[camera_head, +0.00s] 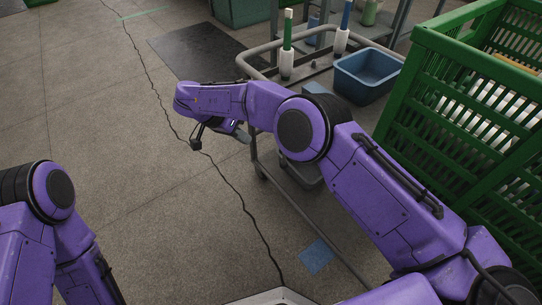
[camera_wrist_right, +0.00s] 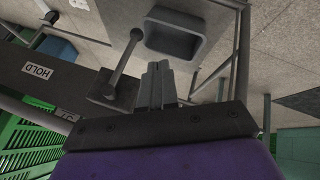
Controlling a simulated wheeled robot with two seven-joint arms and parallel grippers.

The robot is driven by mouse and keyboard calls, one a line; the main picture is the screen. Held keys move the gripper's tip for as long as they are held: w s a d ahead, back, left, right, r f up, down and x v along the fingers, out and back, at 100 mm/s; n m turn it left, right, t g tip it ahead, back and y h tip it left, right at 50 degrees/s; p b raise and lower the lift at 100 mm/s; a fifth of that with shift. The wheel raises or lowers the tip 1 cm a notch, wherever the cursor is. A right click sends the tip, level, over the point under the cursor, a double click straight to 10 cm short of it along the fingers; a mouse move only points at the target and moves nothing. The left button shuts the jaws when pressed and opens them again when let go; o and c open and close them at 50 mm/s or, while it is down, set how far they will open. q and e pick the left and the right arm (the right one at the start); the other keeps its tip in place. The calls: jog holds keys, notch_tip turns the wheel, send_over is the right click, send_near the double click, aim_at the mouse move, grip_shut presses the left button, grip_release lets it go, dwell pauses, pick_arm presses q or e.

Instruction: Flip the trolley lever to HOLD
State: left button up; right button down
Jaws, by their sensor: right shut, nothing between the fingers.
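The trolley (camera_head: 262,49) is a grey tube frame right of centre in the head view. In the right wrist view, the dark lever (camera_wrist_right: 122,62) rises from a dark square base, its knob leaning away from the white HOLD label (camera_wrist_right: 37,71). The lever is hidden there. My left gripper is out of view.
A tall green crate (camera_head: 452,110) is at the right. A grey tray (camera_wrist_right: 176,30) shows beyond my fingers. Floor left is clear.

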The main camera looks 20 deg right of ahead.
jog(key=s+d+r+b+x, duration=0.1)
jog(key=s+b+x, duration=0.1)
jog(key=x, duration=1)
jog(key=shift+s+d+f+b, duration=0.2)
jog(key=shift+d+f+b, duration=0.15)
jog(key=shift+b, duration=0.4)
